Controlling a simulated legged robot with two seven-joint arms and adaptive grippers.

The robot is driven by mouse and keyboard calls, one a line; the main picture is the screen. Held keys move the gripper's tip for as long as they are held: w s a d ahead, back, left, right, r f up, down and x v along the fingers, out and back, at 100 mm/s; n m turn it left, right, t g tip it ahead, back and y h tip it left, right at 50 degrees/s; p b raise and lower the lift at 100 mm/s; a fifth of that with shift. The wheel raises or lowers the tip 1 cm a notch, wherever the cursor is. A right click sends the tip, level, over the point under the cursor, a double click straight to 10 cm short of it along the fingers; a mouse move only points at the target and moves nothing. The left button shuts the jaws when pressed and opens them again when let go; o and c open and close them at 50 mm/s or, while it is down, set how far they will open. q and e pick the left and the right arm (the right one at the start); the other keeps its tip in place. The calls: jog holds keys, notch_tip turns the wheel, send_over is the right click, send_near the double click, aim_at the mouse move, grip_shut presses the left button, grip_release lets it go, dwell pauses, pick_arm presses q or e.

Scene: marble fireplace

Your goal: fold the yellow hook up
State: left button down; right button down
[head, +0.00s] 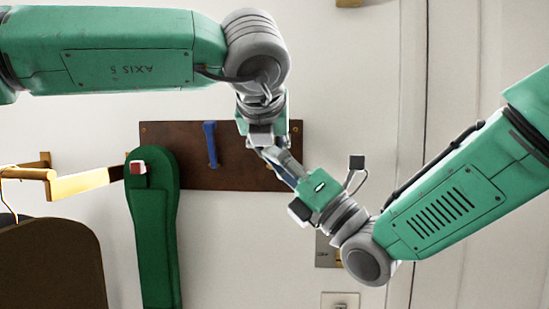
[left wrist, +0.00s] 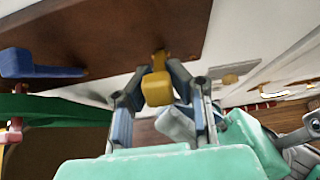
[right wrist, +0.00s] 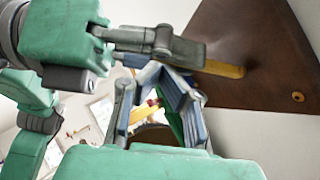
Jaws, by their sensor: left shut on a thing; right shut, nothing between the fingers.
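The yellow hook (left wrist: 157,88) sticks out from the dark brown board (left wrist: 110,28) in the left wrist view. My left gripper (left wrist: 160,70) is shut on it, with one finger on either side. In the right wrist view the hook (right wrist: 222,68) shows partly behind the left gripper's fingers (right wrist: 190,52). In the head view my left gripper (head: 282,162) hides the hook at the board's (head: 180,178) right part. My right gripper (right wrist: 160,72) is shut and empty, just beside the left gripper's fingers; its fingertips (head: 294,182) are partly covered in the head view.
A blue hook (head: 210,143) is on the board left of my left gripper. A long green piece (head: 155,225) with a red-and-white block (head: 138,168) hangs further left. A wall plate (head: 325,250) is below my right gripper.

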pick_arm(q)
jog(key=shift+f, duration=0.1)
pick_arm(e)
jog(key=shift+w+d+r, duration=0.15)
jog(key=shift+w+r, duration=0.3)
jog(key=shift+r, duration=0.25)
pick_arm(q)
jog(key=c, duration=1.4)
grip_release()
jog(key=shift+w, duration=0.1)
pick_arm(e)
jog(key=shift+w, duration=0.1)
pick_arm(q)
jog(key=shift+a, duration=0.1)
pick_arm(e)
jog(key=shift+a+f, duration=0.1)
jog(key=shift+a, duration=0.1)
